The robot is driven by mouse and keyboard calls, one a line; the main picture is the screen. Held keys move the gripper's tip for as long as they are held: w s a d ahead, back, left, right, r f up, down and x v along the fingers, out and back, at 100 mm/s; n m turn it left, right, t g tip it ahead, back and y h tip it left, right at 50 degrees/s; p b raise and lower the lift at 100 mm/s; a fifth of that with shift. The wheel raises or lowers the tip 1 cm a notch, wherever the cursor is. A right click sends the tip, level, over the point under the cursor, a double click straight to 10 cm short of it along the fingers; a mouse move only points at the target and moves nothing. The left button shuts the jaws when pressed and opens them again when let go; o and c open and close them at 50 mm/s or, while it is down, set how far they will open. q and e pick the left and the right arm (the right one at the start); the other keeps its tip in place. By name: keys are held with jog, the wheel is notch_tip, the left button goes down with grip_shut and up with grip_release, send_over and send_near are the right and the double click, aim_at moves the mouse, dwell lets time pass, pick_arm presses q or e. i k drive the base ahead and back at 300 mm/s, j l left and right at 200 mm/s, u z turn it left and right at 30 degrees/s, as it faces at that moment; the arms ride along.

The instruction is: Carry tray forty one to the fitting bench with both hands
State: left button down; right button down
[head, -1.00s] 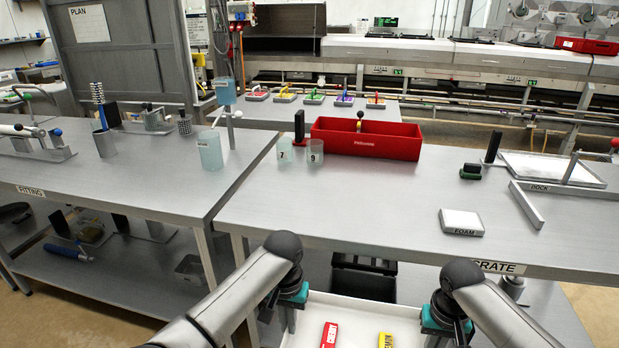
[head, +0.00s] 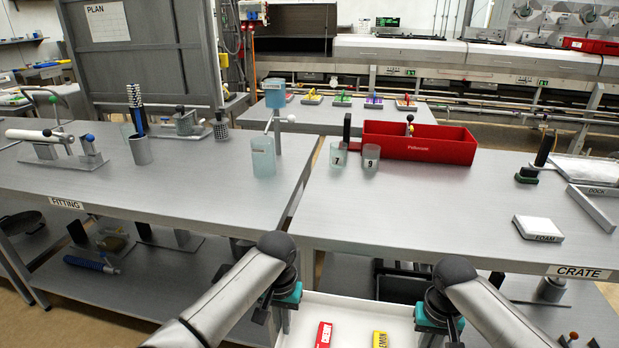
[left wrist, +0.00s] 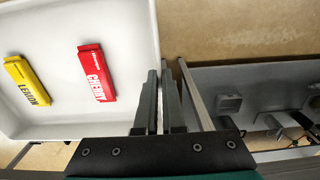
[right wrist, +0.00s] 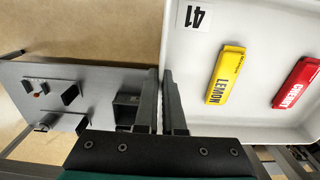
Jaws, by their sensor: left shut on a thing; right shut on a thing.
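Tray forty one (head: 350,305) is a white tray held low in front of me, below bench height. It carries a red CHERRY pack (head: 324,335) and a yellow LEMON pack (head: 380,340). Its 41 label (right wrist: 195,16) shows in the right wrist view. My left gripper (head: 282,305) is shut on the left wall, which also shows in the left wrist view (left wrist: 157,50). My right gripper (head: 428,325) is shut on the right wall. The fitting bench (head: 190,185), labelled FITTING, stands ahead on the left; its top is higher in the picture than the tray.
The crate bench (head: 440,215) stands ahead on the right, holding a red box (head: 420,143), cups and a foam block (head: 538,228). The fitting bench's front is clear; a pen cup (head: 140,150), a clear cup (head: 263,155) and tools stand further back.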

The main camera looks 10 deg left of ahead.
aim_at(192, 181)
jog(key=j, duration=2.4)
jog(key=k, duration=0.05)
